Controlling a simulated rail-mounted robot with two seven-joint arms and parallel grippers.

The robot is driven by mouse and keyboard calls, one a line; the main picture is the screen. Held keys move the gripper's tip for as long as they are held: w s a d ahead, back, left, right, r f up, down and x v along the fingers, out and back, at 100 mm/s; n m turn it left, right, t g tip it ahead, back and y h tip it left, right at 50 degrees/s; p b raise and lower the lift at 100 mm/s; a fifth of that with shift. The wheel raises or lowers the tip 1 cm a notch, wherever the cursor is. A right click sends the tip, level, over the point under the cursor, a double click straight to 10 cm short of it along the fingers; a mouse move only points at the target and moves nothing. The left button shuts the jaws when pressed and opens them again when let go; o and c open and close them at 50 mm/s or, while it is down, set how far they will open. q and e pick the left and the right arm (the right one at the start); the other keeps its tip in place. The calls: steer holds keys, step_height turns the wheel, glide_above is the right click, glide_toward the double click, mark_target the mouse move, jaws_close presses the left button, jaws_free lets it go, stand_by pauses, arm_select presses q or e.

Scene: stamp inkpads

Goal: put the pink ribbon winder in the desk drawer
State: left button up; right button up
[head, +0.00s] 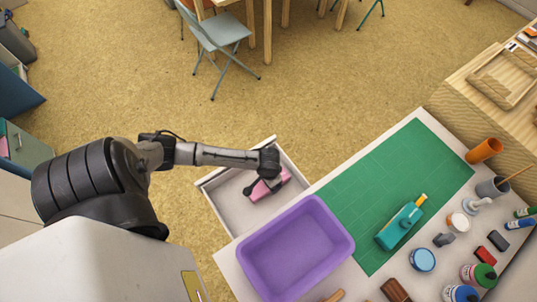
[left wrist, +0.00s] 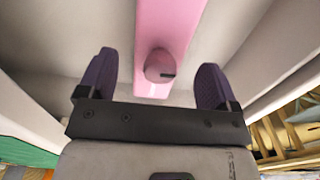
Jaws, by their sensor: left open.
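The pink ribbon winder (head: 274,185) lies inside the open desk drawer (head: 231,211), toward its right side. In the left wrist view the pink ribbon winder (left wrist: 170,28) shows as a long pink bar with a round knob near its close end. My left gripper (head: 262,189) is over the drawer, right at the winder. In the left wrist view my left gripper (left wrist: 158,82) has its dark fingers wide apart, with the winder's knobbed end between them and clear space on both sides. The pale drawer floor (left wrist: 232,28) shows around it. My right gripper is not in view.
A purple bin (head: 342,222) stands on the desk close to the drawer. A green mat (head: 385,165) bears a teal bottle-shaped item (head: 398,228). Several jars and stamps crowd the desk's right side. A folding chair (head: 222,33) stands on the open floor beyond.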

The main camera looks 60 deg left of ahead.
arm_select(q)
step_height(320, 180, up, 9)
steer(key=shift+f+p, duration=0.2)
steer(key=shift+p, duration=0.85)
